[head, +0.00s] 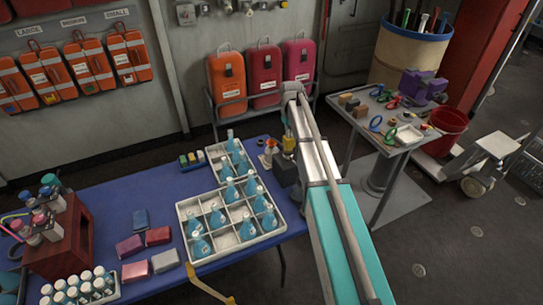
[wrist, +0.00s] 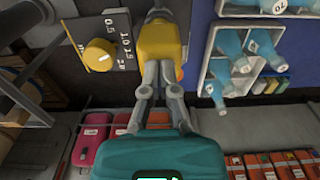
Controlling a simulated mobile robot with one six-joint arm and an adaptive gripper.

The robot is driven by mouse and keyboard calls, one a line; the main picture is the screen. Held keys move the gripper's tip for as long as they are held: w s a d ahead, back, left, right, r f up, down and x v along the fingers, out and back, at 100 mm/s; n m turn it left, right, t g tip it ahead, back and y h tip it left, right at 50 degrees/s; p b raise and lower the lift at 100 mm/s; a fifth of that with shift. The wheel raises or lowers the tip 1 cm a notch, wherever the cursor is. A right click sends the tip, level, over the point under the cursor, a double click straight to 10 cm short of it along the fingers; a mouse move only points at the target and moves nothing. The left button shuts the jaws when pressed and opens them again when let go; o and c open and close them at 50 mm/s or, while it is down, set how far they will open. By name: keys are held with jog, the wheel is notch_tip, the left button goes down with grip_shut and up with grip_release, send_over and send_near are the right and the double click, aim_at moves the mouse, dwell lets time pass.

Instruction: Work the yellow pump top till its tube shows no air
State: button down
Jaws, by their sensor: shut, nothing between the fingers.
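The yellow pump top (wrist: 163,38) is in the upper middle of the wrist view, just past my fingertips. My gripper (wrist: 162,68) is shut and empty, its tips overlapping the pump top's lower edge in the picture; I cannot tell whether they touch. In the head view a small yellow part (head: 289,143) shows at the blue table's right end, below the end of my arm. Beside the pump top is a dark panel with a round yellow dial (wrist: 98,55) and a number scale. I cannot make out the tube or any air in it.
White divided crates (head: 246,243) with teal bottles stand left of my arm on the blue table (head: 110,215). A small amber-topped item (head: 271,146) stands close to the yellow part. A tool cart (head: 395,145) is at right. Orange and pink cases (head: 227,82) stand behind.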

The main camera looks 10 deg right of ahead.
jog(key=shift+f+b, duration=0.75)
jog(key=shift+f, duration=0.05)
jog(key=shift+r, duration=0.1)
notch_tip(320, 180, up, 10)
jog(key=p, duration=1)
jog(key=shift+r+p, duration=0.2)
jog(key=shift+p, duration=0.1)
dwell(0.8)
dwell(1.5)
